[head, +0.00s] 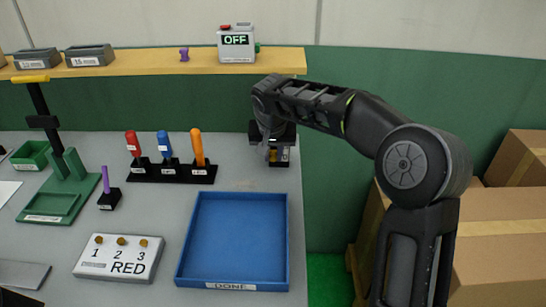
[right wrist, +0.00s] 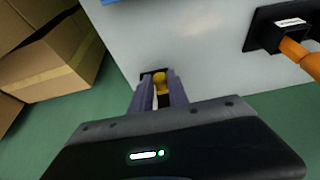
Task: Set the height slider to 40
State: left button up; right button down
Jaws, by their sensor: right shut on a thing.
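What looks like the height slider (head: 279,164) is a small dark unit near the right edge of the grey table in the head view, mostly hidden by my right gripper. Its yellow knob (right wrist: 160,78) shows between the fingers in the right wrist view. My right gripper (head: 271,153) points down over the unit and is shut on the knob, with one finger (right wrist: 144,95) on each side. The scale and the slider's setting cannot be read. My left gripper is not in view.
A blue tray (head: 181,255) lies in front of the slider. A black rack with red, blue and orange-handled tools (head: 197,148) stands to its left. A wooden shelf (head: 150,65) with a box reading OFF (head: 236,42) is behind. Cardboard boxes (head: 500,215) stand right of the table.

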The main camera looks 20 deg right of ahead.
notch_tip(320, 180, up, 11)
jog(key=p, duration=0.5)
jog(key=shift+r, duration=0.1)
jog(key=c, duration=1.3)
grip_release()
jog(key=v, duration=0.7)
jog(key=shift+s+r, duration=0.15)
jog(key=shift+r, duration=0.15)
